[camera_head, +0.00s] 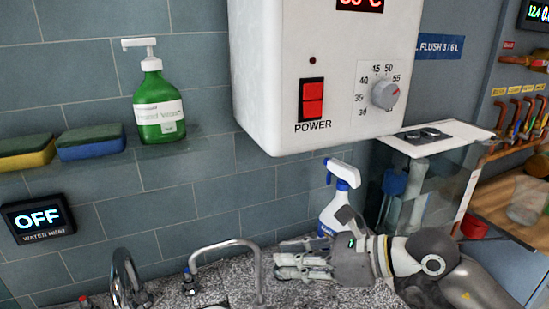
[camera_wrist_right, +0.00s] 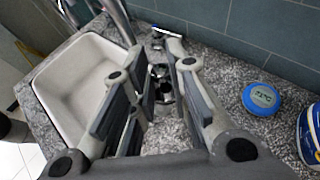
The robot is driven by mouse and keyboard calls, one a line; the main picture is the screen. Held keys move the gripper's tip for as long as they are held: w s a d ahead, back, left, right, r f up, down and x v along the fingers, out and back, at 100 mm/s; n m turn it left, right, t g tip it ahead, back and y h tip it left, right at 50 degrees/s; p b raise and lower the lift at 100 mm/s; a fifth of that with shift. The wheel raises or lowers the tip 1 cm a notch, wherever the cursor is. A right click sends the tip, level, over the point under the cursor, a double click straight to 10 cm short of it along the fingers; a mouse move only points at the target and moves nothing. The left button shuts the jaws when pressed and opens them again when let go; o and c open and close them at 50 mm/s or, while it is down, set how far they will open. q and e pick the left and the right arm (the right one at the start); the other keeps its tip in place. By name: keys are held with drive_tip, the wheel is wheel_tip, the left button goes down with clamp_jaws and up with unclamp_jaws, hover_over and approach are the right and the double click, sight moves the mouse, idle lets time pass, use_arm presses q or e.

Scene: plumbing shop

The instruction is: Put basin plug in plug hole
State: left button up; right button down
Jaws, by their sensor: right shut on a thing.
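My right gripper (camera_head: 290,265) reaches in from the right, low over the speckled grey counter, with its fingers pointing left towards the taps. In the right wrist view, my right gripper (camera_wrist_right: 160,92) has its fingers around a small metallic piece (camera_wrist_right: 163,96). This piece is partly hidden between the fingers, and I cannot tell clearly whether it is the basin plug. The white basin (camera_wrist_right: 80,75) lies to the left of the gripper in the wrist view. Its plug hole is not visible. My left gripper is not in view.
A chrome tap (camera_head: 225,245) and another chrome tap (camera_head: 122,272) stand at the counter. A blue round puck (camera_wrist_right: 262,98) lies on the counter (camera_wrist_right: 225,85). A spray bottle (camera_head: 338,200) stands behind my right gripper. A white heater (camera_head: 325,110) hangs above.

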wheel_tip(320, 180, up, 7)
drive_tip(key=p, duration=0.2)
drive_tip(key=s+d+f+m+t, duration=0.1)
drive_tip(key=s+d+f, duration=0.2)
drive_tip(key=d+f, duration=0.3)
drive_tip(key=s+d+f+m+t+h, duration=0.1)
drive_tip(key=s+d+f, duration=0.2)
drive_tip(key=d+f, duration=0.4)
drive_tip(key=shift+s+d+f+t+h, duration=0.3)
drive_tip(key=shift+s+d+t, duration=0.1)
drive_tip(key=shift+d, duration=0.4)
drive_tip(key=shift+w+r+m, duration=0.1)
drive_tip(key=shift+r+m, duration=0.05)
drive_tip(key=shift+m, duration=0.15)
